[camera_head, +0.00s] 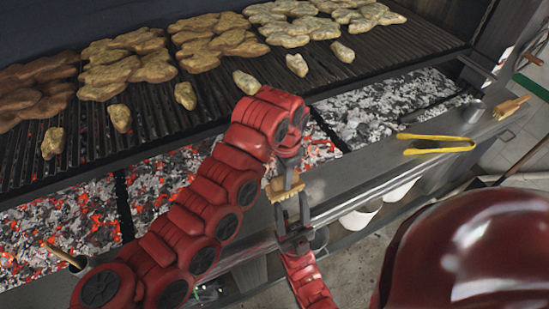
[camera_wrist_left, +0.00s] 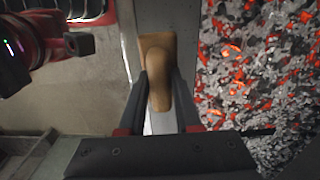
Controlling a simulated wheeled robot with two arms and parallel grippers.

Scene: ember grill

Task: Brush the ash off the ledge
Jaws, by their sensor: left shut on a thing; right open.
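My left gripper (camera_head: 287,178) is shut on a brush with a tan wooden body (camera_head: 285,191) above the steel ledge (camera_head: 350,172) in front of the coals. In the left wrist view the brush's rounded brown handle (camera_wrist_left: 160,82) sits between both fingers of my left gripper (camera_wrist_left: 160,90), and the grey ledge (camera_wrist_left: 178,18) runs beside the coals. My right gripper (camera_head: 293,212) is open just below the brush, its fingers pointing up towards it. I cannot tell whether it touches the brush.
Glowing coals (camera_head: 70,222) lie behind the ledge, under a grill grate (camera_head: 150,120) with several pieces of meat. Yellow tongs (camera_head: 437,143), a small metal cup (camera_head: 474,110) and another wooden brush (camera_head: 511,107) lie to the right. White containers (camera_head: 360,215) stand below the ledge.

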